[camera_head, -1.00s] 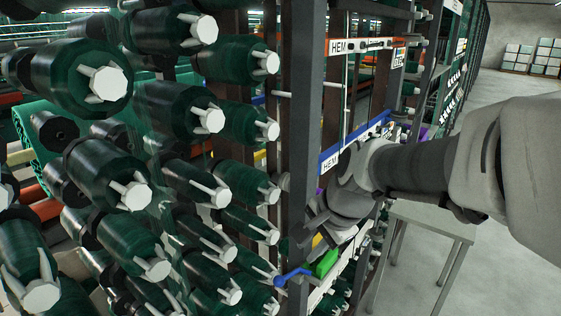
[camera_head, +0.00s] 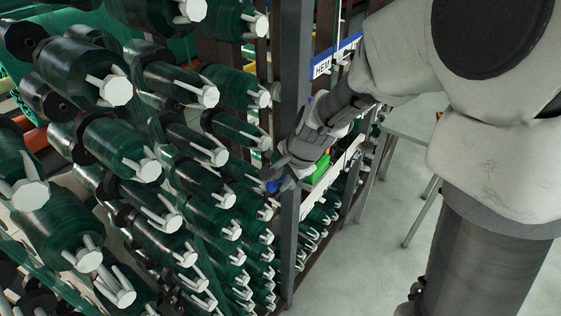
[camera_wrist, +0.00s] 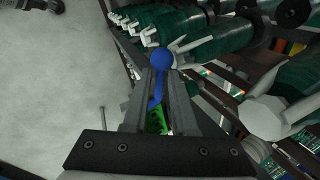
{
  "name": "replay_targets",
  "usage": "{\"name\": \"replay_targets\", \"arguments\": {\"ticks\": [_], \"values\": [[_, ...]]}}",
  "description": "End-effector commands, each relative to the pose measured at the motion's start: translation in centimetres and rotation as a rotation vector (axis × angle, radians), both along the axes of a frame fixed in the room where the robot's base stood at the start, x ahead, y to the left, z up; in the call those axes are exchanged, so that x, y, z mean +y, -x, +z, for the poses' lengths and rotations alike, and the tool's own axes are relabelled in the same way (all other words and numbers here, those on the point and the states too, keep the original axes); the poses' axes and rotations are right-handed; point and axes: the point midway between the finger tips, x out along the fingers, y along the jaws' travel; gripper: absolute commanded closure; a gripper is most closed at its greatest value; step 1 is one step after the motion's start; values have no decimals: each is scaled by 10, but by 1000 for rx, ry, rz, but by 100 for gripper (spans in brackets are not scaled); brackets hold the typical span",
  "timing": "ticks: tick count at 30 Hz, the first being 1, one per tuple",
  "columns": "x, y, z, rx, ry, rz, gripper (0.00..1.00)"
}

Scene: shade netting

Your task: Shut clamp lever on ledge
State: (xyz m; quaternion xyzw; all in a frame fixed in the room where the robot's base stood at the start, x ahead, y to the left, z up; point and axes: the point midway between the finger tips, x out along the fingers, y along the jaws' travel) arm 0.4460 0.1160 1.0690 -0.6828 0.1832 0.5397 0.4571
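The clamp lever is blue with a round knob (camera_head: 272,187) and sits at the left end of the ledge. In the wrist view, its knob (camera_wrist: 163,59) shows just beyond my fingertips, and its stem runs back between the two fingers. A green clamp body (camera_head: 320,168) lies behind it; part of it shows between the fingers in the wrist view (camera_wrist: 156,120). My gripper (camera_head: 280,174) is at the lever, with its fingers (camera_wrist: 160,72) close together on either side of the stem. Whether they touch the stem cannot be told.
A dark rack post (camera_head: 291,235) stands right by the gripper. Rows of green netting rolls with white hubs (camera_head: 150,170) fill the left side. A grey table (camera_head: 405,135) stands at the right, with open floor (camera_head: 375,265) in front.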

Motion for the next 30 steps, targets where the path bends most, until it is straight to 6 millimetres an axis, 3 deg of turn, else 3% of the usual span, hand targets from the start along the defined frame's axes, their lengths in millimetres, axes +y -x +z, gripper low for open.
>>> {"name": "replay_targets", "arguments": {"ticks": [5, 10, 30], "values": [[0, 0, 0, -1, -1, 0, 75], [0, 0, 0, -1, -1, 0, 100], [0, 0, 1, -1, 0, 0, 100]]}}
